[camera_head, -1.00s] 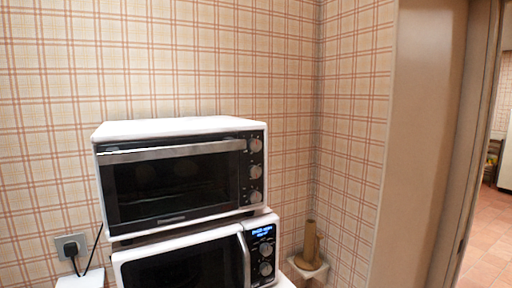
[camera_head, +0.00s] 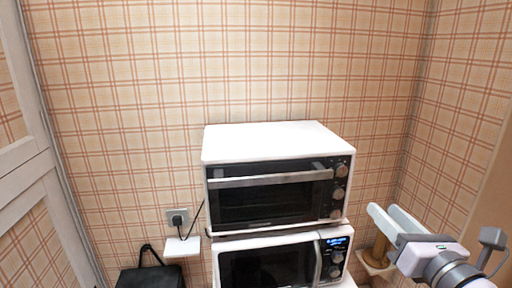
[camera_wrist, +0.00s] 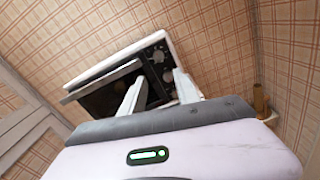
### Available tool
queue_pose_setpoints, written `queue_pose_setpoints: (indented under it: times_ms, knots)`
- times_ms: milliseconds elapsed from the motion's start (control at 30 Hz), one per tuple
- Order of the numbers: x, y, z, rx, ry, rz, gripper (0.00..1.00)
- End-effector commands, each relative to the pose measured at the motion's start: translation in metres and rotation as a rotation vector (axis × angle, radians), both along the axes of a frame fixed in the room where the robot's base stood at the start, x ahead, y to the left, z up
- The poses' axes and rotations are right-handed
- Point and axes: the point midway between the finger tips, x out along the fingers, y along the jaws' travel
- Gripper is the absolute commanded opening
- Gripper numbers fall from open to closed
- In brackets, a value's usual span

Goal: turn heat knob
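A white toaster oven (camera_head: 275,142) with a dark glass door stands on a white microwave (camera_head: 268,240). The oven's right panel has three round knobs in a column: top (camera_head: 341,170), middle (camera_head: 338,193) and bottom (camera_head: 336,213). I cannot read which is the heat knob. The microwave has two knobs (camera_head: 336,265) under a blue display. My gripper (camera_head: 383,208) is open and empty, to the right of the oven in the picture and apart from the knobs. In the wrist view the oven (camera_wrist: 113,70) is tilted behind my open fingers (camera_wrist: 159,79), which partly cover its front.
A brown wooden object (camera_head: 378,250) sits on a small white shelf at the right, partly behind my gripper. A wall socket (camera_head: 177,217) with a black cable is left of the ovens. A black bag (camera_head: 150,274) is below it. A white-framed panel (camera_head: 30,175) stands far left.

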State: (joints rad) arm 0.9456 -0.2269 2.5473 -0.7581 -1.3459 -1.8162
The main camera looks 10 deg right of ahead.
Motion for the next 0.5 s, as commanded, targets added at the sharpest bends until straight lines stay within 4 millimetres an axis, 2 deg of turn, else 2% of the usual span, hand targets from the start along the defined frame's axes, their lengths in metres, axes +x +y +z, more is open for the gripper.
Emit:
queue_pose_setpoints:
  times_ms: [67,267,500]
  knots:
    - [0.004,0.001,0.003,-0.024,-0.004,0.015,0.38]
    - [0.047,0.005,0.012,-0.015,-0.002,0.019,0.38]
    - [0.111,0.007,0.001,-0.023,-0.005,0.015,0.38]
